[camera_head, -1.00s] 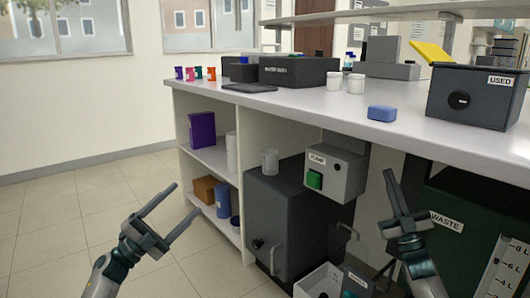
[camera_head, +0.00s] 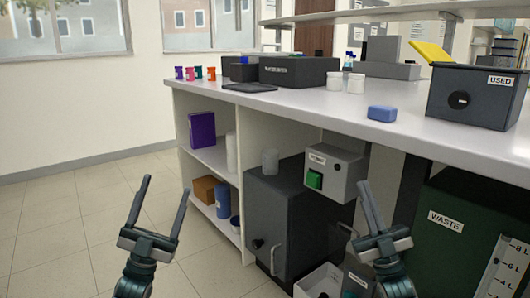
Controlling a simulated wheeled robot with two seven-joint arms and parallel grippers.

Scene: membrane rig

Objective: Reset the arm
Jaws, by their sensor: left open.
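My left gripper (camera_head: 166,185) is at the lower left, in front of the bench, with its two fingers pointing up and spread apart. It is open and empty. My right gripper (camera_head: 366,183) is at the lower right, in front of the space under the bench, with its fingers pointing up.
The white bench (camera_head: 330,105) carries a blue block (camera_head: 382,114), white jars, dark boxes and a USED bin (camera_head: 472,96). Below stand a dark cabinet (camera_head: 290,225), a grey box with a green button (camera_head: 314,180) and a green WASTE container (camera_head: 455,205). The floor at left is clear.

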